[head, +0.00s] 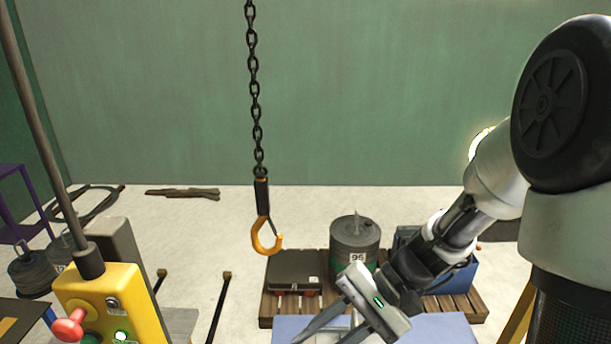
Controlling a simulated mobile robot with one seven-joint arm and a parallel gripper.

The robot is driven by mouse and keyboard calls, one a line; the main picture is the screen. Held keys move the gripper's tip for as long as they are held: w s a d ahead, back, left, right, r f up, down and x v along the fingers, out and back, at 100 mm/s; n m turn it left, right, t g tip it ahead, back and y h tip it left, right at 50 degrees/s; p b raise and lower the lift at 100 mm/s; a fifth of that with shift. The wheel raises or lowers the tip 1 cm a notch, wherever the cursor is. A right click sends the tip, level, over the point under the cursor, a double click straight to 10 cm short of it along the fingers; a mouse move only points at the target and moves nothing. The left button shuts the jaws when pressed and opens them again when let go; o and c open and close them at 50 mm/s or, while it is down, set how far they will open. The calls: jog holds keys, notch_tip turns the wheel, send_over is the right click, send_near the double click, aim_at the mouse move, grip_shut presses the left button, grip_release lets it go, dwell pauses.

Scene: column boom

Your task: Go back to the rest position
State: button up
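My gripper (328,336) is at the lower middle of the head view, at the end of my arm, which reaches in from the right. Its fingers point down and to the left, with a gap between them, and I see nothing held. The fingertips run to the bottom edge of the picture, so their ends are partly cut off. A pale blue surface (445,328) shows behind and below the gripper.
An orange hook (265,238) hangs on a chain (254,90) left of my gripper. A wooden pallet (268,308) bears a black case (293,270), a weight drum (354,238) and a blue box (462,278). A yellow control box (135,297) stands lower left.

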jog(key=s+d+r+n+t+h, duration=0.2)
jog(key=d+r+t+h, duration=0.2)
jog(key=d+r+h, duration=0.1)
jog(key=s+d+r+n+t+h, duration=0.2)
jog(key=d+r+t+h, duration=0.2)
jog(key=d+r, duration=0.3)
jog(key=shift+d+r+n+t+h, duration=0.3)
jog(key=shift+d+r+n+h, duration=0.1)
jog(key=shift+r, duration=0.3)
